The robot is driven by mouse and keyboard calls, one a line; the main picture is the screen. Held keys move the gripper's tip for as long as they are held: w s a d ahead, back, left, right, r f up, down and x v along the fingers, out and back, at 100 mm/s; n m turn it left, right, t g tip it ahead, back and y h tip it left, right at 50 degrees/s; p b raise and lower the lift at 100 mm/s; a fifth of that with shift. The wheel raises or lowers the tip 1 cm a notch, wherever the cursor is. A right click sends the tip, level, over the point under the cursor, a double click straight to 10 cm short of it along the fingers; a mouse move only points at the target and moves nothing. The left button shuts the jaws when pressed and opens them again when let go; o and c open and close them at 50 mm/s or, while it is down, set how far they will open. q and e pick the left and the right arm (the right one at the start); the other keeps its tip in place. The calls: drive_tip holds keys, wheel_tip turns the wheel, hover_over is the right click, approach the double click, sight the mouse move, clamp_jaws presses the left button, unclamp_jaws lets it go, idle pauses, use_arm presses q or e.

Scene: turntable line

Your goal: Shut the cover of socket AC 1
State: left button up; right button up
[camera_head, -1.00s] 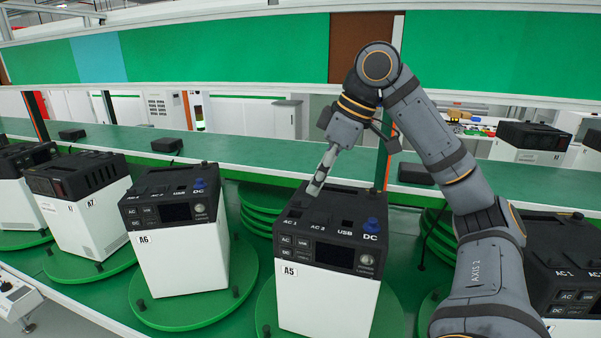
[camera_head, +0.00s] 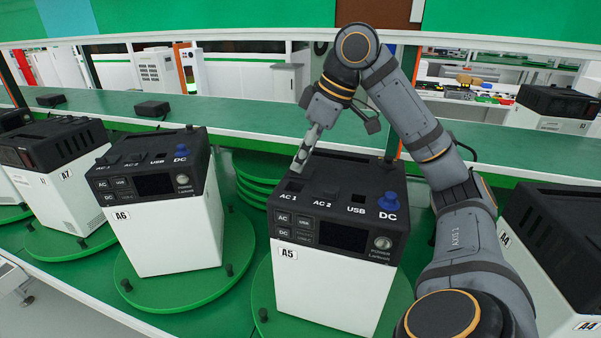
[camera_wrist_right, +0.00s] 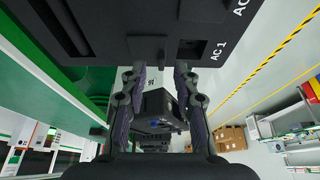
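The power unit marked A5 (camera_head: 330,285) is white with a dark top and stands upright. The socket AC 1 (camera_head: 293,187) is at the left of its top and shows as a dark square recess. It also shows in the wrist view (camera_wrist_right: 191,49) beside its label. I cannot make out clearly how its cover stands. My right gripper (camera_head: 298,166) points down just behind AC 1, close to the top; I cannot tell if it touches. In the wrist view its two fingers (camera_wrist_right: 158,75) are apart with nothing clearly between them. My left gripper is out of view.
A5 stands on a green turntable (camera_head: 262,305). Its AC 2 and USB sockets and blue DC cap (camera_head: 389,202) lie right of AC 1. Unit A6 (camera_head: 175,235) stands to the left, unit A4 (camera_head: 545,270) to the right. A green shelf (camera_head: 240,125) runs behind.

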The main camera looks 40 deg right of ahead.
drive_tip(key=shift+x, duration=0.9)
drive_tip(key=shift+s+a, duration=0.1)
clamp_jaws()
